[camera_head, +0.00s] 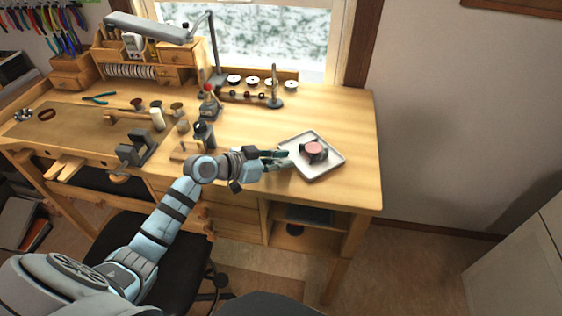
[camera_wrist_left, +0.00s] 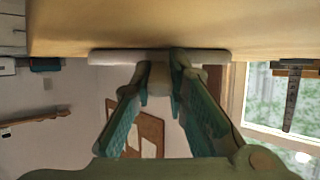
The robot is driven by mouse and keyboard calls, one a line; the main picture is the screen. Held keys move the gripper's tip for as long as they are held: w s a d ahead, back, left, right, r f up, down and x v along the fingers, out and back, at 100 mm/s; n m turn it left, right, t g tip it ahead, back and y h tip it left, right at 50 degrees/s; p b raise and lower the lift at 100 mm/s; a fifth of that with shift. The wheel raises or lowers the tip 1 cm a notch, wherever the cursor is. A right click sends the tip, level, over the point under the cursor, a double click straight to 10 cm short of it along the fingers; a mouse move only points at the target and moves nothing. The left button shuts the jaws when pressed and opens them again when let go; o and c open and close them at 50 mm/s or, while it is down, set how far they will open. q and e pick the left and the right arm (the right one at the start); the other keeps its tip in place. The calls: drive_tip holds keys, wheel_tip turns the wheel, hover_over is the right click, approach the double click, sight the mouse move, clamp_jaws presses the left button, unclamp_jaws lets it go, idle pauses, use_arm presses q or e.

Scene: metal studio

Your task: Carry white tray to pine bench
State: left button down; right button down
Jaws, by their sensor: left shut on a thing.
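The white tray (camera_head: 328,169) is at the right end of the pine bench (camera_head: 352,120), flat over its top. I cannot tell whether it touches the wood. A round reddish-topped thing with dark sides (camera_head: 315,151) sits in the tray. My left gripper (camera_head: 284,158) is at the tray's left side and shut on it. In the left wrist view, an upside-down picture, the fingers (camera_wrist_left: 160,78) close on a pale part at the tray's edge (camera_wrist_left: 110,57), with the bench top (camera_wrist_left: 270,35) above it in the picture. My right gripper is not in view.
A small vise (camera_head: 137,149), a red-topped tool (camera_head: 209,103) and a lamp (camera_head: 155,27) stand left of the tray. Several round tins (camera_head: 252,81) line the back. The bench's right end around the tray is clear. A dark stool (camera_head: 170,250) stands in front.

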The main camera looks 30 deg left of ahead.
use_arm(q)
drive_tip(key=shift+f, duration=0.1)
drive_tip(key=c, duration=1.6)
unclamp_jaws()
drive_tip(key=shift+r, duration=0.2)
drive_tip(key=p+v, duration=0.1)
drive_tip(key=v, duration=1.1)
